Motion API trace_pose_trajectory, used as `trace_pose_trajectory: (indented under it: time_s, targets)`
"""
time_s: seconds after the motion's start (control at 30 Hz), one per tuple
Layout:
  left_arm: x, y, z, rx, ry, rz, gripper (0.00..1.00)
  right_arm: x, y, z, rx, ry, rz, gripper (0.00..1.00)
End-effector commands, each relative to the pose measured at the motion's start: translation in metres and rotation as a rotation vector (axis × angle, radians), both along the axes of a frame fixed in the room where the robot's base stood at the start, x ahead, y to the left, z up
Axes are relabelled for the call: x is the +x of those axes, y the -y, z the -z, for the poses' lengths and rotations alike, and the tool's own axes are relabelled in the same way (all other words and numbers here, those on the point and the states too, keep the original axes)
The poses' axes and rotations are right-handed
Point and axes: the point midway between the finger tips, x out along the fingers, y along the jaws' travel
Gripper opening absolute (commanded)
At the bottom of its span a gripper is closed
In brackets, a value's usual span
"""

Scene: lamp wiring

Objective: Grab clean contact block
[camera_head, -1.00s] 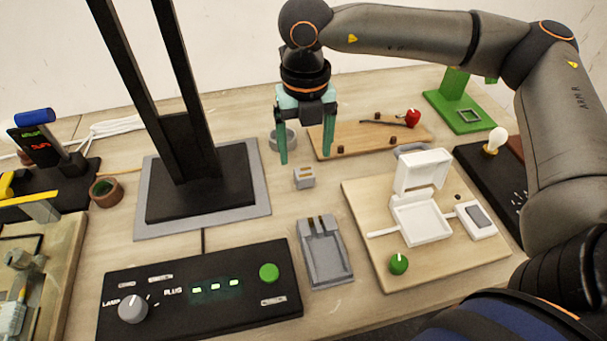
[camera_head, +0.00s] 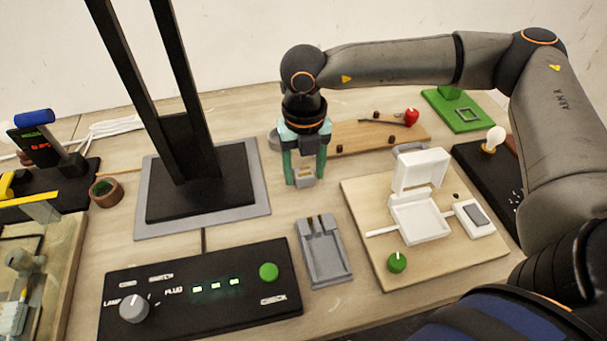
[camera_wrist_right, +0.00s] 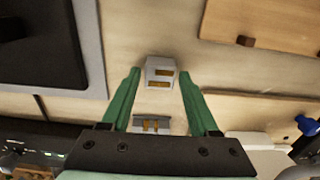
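The contact block (camera_head: 305,178) is a small light grey block with brass-coloured strips, lying on the bare table between the black stand and the light board. My right gripper (camera_head: 306,182) points down over it, with one green finger on either side. The right wrist view shows the block (camera_wrist_right: 160,73) between the fingertips (camera_wrist_right: 160,75), with a gap on both sides. The right gripper is open and does not hold it. A grey holder (camera_head: 325,254) with two brass contacts sits nearer the front. My left gripper is out of view.
The black stand's base (camera_head: 200,185) is left of the block. A control panel (camera_head: 198,294) with lit green marks lies in front. A wooden board (camera_head: 350,192) with an open white box (camera_head: 420,218) is at right. Another board (camera_head: 365,137) lies behind.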

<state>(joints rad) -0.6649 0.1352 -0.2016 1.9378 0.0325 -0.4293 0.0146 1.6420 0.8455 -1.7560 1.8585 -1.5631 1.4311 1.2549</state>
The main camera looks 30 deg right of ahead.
Motion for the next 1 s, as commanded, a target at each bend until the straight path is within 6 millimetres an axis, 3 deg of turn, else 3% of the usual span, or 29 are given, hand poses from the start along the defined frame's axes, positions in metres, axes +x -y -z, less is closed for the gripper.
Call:
trace_pose_trajectory:
  time_s: [0.07, 0.5, 1.0]
  targets:
    - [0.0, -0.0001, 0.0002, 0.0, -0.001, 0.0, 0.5, 0.0, -0.0002, -0.0002, 0.0, 0.0, 0.0, 0.51]
    - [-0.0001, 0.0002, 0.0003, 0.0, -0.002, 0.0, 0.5, 0.0, -0.0002, -0.0003, 0.0, 0.0, 0.0, 0.01]
    - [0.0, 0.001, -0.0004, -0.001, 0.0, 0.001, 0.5, 0.0004, -0.0004, -0.0078, 0.002, 0.001, 0.0, 0.0]
